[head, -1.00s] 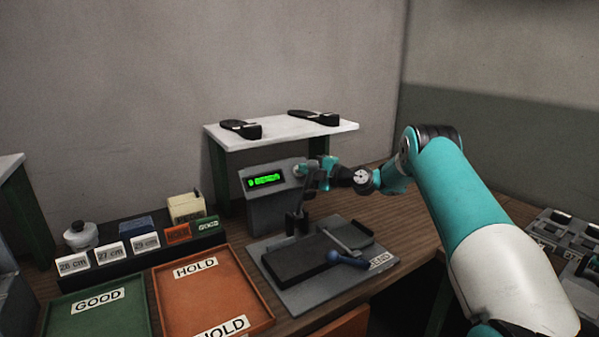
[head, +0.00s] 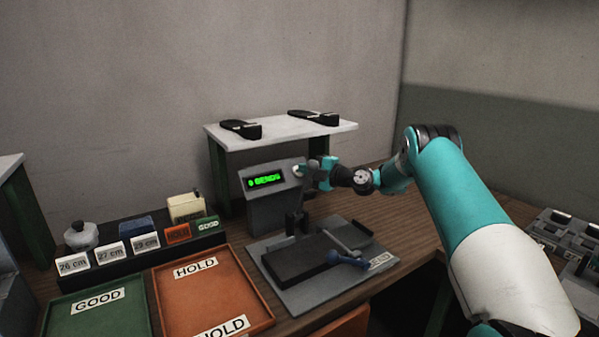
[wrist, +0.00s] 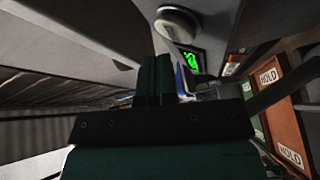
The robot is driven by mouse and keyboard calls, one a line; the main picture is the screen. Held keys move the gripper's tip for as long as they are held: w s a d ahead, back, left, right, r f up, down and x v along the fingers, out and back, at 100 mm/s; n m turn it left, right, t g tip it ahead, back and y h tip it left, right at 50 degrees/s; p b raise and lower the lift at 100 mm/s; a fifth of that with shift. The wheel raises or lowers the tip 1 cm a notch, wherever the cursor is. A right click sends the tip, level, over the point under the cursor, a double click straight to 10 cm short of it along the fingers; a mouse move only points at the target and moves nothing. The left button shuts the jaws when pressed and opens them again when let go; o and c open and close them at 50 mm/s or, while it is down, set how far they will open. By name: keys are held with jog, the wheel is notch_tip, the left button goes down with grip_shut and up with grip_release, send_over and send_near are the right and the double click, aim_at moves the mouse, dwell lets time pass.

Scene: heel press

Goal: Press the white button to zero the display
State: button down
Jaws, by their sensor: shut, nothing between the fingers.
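The grey display box (head: 272,208) stands at the back of the bench with a green lit readout (head: 265,180). The round white button (head: 298,170) is on the box, right of the readout. My gripper (head: 306,172) is shut and empty, close beside the button. In the wrist view the button (wrist: 177,24) lies just beyond and above the shut fingertips (wrist: 158,60), with the readout (wrist: 191,61) behind. Whether the fingertips touch the button cannot be told.
A grey plate (head: 290,296) with a dark block and blue-handled lever lies in front. A white shelf (head: 285,134) holding two dark shoe parts stands behind. The orange HOLD tray (head: 215,295) and green GOOD tray (head: 95,318) are at left.

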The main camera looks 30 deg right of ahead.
jog(key=shift+w+f+b, duration=0.6)
jog(key=shift+w+b, duration=0.1)
jog(key=shift+b, duration=1.4)
dwell(0.7)
jog(key=shift+s+r, duration=0.1)
jog(key=shift+s+r+b, duration=0.45)
jog(key=shift+s, duration=0.15)
jog(key=shift+s+r+b, duration=0.65)
jog(key=shift+s+r, duration=0.1)
jog(key=shift+s, duration=0.25)
jog(key=shift+s+r+b, duration=0.65)
jog(key=shift+s+r, duration=0.1)
jog(key=shift+s, duration=0.25)
jog(key=shift+d, duration=0.1)
